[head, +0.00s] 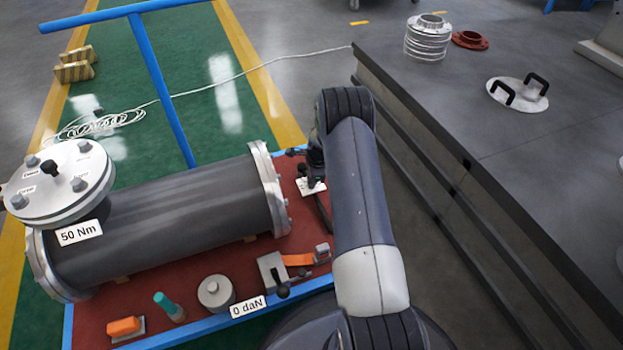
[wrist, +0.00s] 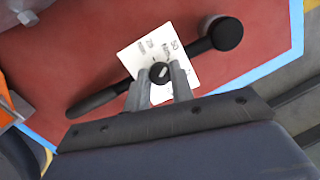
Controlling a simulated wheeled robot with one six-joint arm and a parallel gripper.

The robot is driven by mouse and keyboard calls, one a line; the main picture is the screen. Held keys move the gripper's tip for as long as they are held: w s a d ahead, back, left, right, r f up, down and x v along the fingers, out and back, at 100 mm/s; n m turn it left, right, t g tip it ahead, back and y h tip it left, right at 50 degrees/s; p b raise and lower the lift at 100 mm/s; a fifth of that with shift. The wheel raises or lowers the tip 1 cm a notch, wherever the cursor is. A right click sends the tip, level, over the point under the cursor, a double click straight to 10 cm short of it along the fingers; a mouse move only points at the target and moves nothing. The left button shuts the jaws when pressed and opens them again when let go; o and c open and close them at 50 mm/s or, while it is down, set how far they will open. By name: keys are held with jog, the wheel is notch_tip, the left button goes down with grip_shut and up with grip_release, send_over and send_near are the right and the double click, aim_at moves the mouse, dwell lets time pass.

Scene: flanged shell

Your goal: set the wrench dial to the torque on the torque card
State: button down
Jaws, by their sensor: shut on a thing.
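The torque wrench (wrist: 105,97) is a black bar with a round head at the right end, lying on the red deck. In the head view its handle (head: 322,210) shows beside my arm. A white scale plate (wrist: 185,50) sits at its middle, with numbers that look like 70 and 50; others are hidden. The small black dial (wrist: 160,72) on it has a white pointer mark. My gripper (wrist: 161,74) is shut on the dial, one finger at each side. The torque card (head: 79,233) reads 50 Nm and is at the flanged shell's left end.
The grey shell (head: 160,215) lies on the red cart deck (head: 195,275) left of my arm, with a loose cover (head: 60,185) at its left end. A dark bench (head: 480,130) stands at right.

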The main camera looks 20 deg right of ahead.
dwell(0.4)
jog(key=c, duration=1.2)
grip_release()
notch_tip(320, 180, up, 11)
jog(key=s+d+p, duration=0.1)
jog(key=p, duration=0.2)
jog(key=shift+s+f+p, duration=0.2)
jog(key=shift+s+p, duration=0.2)
jog(key=f+b, duration=0.1)
jog(key=f, duration=0.2)
jog(key=w+f+b, duration=0.1)
jog(key=f, duration=0.3)
jog(key=a+f+b, duration=0.1)
jog(key=f+b, duration=0.1)
jog(key=f, duration=0.2)
jog(key=shift+w, duration=0.4)
jog(key=shift+r, duration=0.2)
